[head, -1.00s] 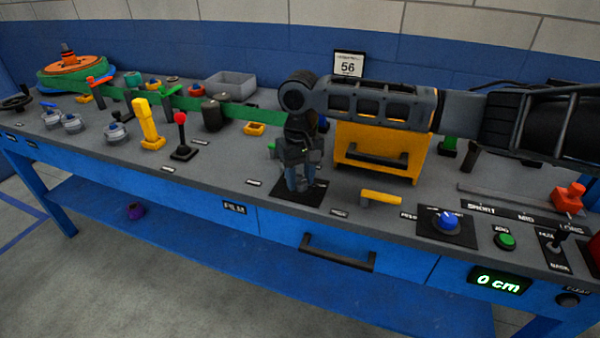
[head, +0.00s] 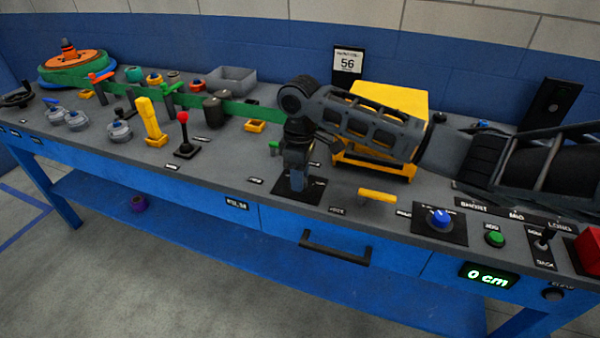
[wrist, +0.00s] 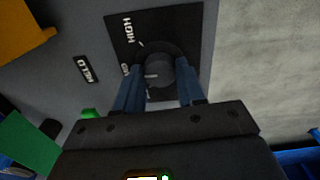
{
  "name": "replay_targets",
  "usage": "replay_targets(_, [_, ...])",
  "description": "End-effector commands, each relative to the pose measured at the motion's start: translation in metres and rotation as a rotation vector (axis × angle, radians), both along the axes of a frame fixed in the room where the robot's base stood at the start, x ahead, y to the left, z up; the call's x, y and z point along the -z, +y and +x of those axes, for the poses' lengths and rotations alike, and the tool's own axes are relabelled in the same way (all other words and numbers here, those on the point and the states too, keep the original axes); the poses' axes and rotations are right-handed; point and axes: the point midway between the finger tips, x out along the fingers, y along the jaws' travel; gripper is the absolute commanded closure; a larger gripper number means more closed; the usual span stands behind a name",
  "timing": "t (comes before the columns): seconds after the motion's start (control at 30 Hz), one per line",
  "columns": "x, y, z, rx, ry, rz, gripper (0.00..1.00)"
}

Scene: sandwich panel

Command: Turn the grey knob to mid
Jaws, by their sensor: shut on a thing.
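The grey knob (wrist: 160,70) is round and dark, on a black plate (wrist: 185,22) in the wrist view. The plate carries a HIGH label at its upper left; other lettering there is partly hidden by a finger. A pale mark shows on the knob's left side. My gripper (wrist: 158,88) points down with its blue fingers on both sides of the knob, shut on it. In the head view my gripper (head: 298,186) stands over the black plate (head: 314,192) and hides the knob.
A yellow cabinet (head: 388,100) stands behind my gripper, and a yellow handle (head: 378,195) lies to its right. A red-topped lever (head: 184,135) stands to the left. A blue knob (head: 440,218) and green button (head: 494,238) are at the right.

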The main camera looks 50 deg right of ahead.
Motion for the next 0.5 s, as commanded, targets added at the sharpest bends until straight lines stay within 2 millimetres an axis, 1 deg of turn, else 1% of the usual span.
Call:
replay_targets(0.2, [-0.0002, 0.0, -0.0002, -0.058, 0.001, 0.001, 0.92])
replay_targets(0.5, [0.0, -0.0001, -0.0003, -0.076, 0.001, 0.001, 0.92])
